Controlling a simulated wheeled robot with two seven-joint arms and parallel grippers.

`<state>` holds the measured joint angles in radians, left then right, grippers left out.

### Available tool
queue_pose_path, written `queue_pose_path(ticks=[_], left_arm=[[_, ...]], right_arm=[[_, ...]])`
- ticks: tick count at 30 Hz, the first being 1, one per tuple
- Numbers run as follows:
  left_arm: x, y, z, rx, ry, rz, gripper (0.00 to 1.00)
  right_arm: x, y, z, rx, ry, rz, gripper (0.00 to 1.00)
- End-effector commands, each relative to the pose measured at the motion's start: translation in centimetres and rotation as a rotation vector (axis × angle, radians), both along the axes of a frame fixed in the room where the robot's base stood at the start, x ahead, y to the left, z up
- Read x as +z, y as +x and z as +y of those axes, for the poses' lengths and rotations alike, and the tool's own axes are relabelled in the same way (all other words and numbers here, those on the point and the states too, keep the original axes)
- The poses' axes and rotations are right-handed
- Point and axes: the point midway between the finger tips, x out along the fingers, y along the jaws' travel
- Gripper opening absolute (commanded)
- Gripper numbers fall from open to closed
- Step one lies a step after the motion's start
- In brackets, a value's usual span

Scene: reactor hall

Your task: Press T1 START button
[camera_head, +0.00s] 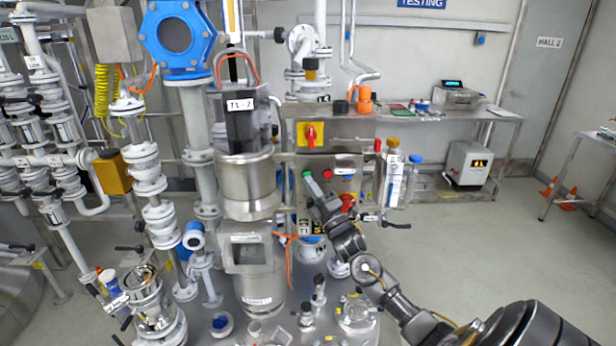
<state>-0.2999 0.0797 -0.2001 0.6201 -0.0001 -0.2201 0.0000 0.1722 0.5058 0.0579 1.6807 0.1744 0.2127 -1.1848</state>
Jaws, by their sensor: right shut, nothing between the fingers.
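The control panel (342,162) stands right of the T1-7 vessel (247,180). A green button (307,174) shows on its left side, and a red button (327,173) sits just right of it. My right gripper (313,190) comes in from the lower right and is shut and empty. Its tip is at the green button in the picture; I cannot tell whether it touches. The gripper hides the panel just below the green button. The button labels are too small to read. My left gripper is not in view.
A yellow switch with a red handle (311,135) is above the buttons. A red knob (348,202) sits lower, close to my right gripper. Clear bottles (393,175) stand right of the panel. Pipes and valves crowd the left.

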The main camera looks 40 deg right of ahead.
Motion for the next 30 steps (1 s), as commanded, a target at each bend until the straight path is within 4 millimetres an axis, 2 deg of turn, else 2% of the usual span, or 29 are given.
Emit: queue_pose_path(ticks=[30], left_arm=[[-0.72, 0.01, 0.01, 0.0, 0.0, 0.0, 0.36]], right_arm=[[-0.03, 0.92, -0.63, 0.0, 0.0, 0.0, 0.0]])
